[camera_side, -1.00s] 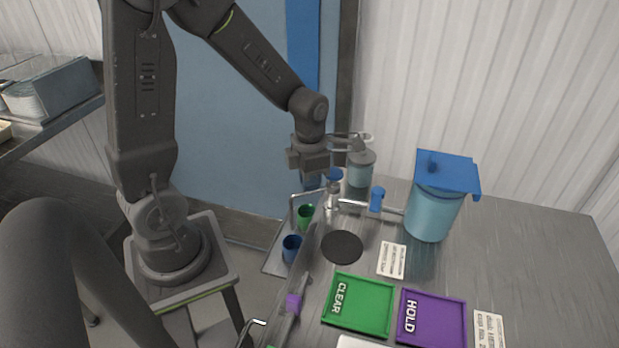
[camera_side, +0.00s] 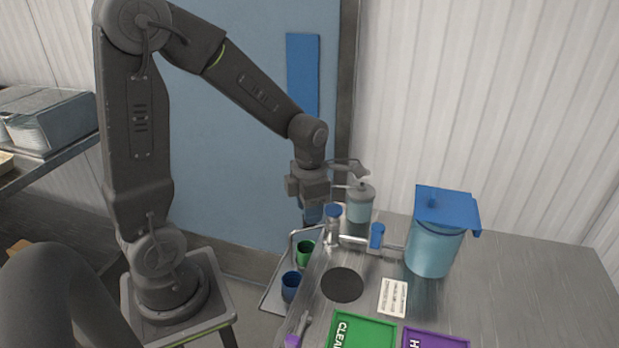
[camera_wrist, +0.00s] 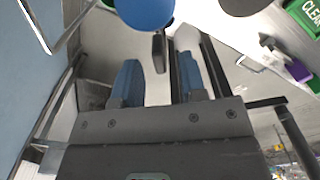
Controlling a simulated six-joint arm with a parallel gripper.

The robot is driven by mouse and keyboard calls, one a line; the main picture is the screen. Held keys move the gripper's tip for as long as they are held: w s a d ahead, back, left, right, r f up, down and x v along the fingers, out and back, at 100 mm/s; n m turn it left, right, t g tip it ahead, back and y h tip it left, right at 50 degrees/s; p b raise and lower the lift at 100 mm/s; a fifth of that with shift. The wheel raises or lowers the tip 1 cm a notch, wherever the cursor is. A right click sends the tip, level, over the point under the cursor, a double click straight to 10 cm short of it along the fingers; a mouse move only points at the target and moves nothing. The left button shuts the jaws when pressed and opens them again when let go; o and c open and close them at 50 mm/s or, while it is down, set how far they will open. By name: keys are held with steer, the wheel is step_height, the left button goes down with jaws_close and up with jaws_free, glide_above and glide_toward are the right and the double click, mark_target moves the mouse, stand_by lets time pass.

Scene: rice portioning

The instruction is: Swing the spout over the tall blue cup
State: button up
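A metal spout pipe (camera_side: 354,241) runs left from the teal dispenser (camera_side: 433,250) and ends in an upright outlet with a blue top (camera_side: 333,210). A blue cup (camera_side: 291,286) and a green cup (camera_side: 306,252) stand on a tray at the table's left; I cannot tell whether that blue one is the tall cup. My gripper (camera_side: 312,215) points down just left of the outlet's blue top. In the wrist view its blue fingers (camera_wrist: 162,80) are apart with nothing held between them. A round blue thing (camera_wrist: 145,8) shows beyond the fingertips, probably the outlet's top.
A lidded jar (camera_side: 359,206) stands behind the outlet. A blue handle (camera_side: 377,235) sits on the pipe. The right table is clear.

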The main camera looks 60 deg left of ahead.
step_height(320, 180, up, 11)
steer(key=shift+r, duration=0.2)
stand_by(0.3)
steer(key=s+d+r+m+t, duration=0.1)
steer(key=s+d+m, duration=0.3)
steer(key=m, duration=1.3)
steer(key=s+d+r+m+t, duration=0.1)
steer(key=s+d+m+t, duration=0.3)
steer(key=m, duration=1.3)
steer(key=shift+s+d+r+t, duration=0.15)
steer(key=shift+s+r+t, duration=0.2)
steer(key=shift+s, duration=0.6)
steer(key=shift+o, duration=0.4)
steer(key=shift+r, duration=0.1)
